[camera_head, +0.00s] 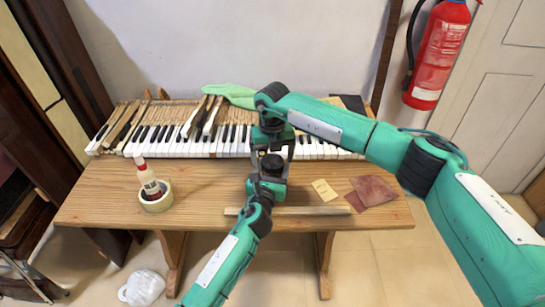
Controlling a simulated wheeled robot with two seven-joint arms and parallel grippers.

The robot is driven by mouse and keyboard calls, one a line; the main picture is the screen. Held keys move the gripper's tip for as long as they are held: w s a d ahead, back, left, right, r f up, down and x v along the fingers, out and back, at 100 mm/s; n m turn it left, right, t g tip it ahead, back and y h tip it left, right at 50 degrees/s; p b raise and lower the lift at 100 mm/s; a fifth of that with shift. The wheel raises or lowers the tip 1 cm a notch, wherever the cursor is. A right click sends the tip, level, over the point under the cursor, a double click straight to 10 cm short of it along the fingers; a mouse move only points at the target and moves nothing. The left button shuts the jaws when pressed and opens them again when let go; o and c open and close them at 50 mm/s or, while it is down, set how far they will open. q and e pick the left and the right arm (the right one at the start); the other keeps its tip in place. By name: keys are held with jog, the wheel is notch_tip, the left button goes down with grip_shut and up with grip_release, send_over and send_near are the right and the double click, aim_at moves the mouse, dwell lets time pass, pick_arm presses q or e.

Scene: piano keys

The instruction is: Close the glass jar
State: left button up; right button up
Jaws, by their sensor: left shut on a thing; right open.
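My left gripper (272,163) comes up from the bottom of the view to the middle of the table, near the front of the keyboard. It is shut on a small dark thing, mostly hidden by the gripper itself; I cannot tell whether this is the jar or its lid. My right gripper (272,143) reaches in from the right and is open just above and behind the left one. The two grippers overlap in this view. I cannot make out a clear outline of the glass jar.
A piano keyboard (180,142) lies along the back of the wooden table (110,205). A glue bottle (148,178) stands in a tape roll (156,203) at left. A wooden strip (310,211), a yellowish card (324,190) and brown sandpaper (374,189) lie at front right. A green cloth (232,95) lies behind.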

notch_tip(320, 180, up, 12)
dwell(0.5)
pick_arm(q)
jog(key=o, duration=2)
jog(key=shift+c, duration=0.2)
jog(key=v, duration=1.3)
jog(key=shift+s+a, duration=0.15)
jog(key=shift+s, duration=0.2)
